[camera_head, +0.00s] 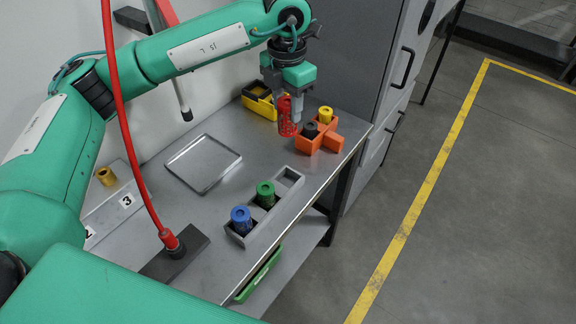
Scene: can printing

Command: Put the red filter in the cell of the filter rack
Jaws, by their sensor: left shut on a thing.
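My left gripper (286,97) points down and is shut on the red filter (287,123), a red see-through cylinder held upright. The filter shows just left of an orange holder (332,142), which carries a black filter and a yellow filter (325,114). I cannot tell how far the red filter is above the table. The grey filter rack (252,232) stands nearer along the table's right edge. It holds a blue filter (241,220) and a green filter (265,194); its far end cell (289,176) looks empty. My right gripper is out of view.
A shallow metal tray (203,163) lies on the grey table, left of the rack. A yellow-and-black bin (259,99) is behind the gripper. A red hose (122,125) runs down to a dark block at the front. A grey cabinet (362,60) stands behind right.

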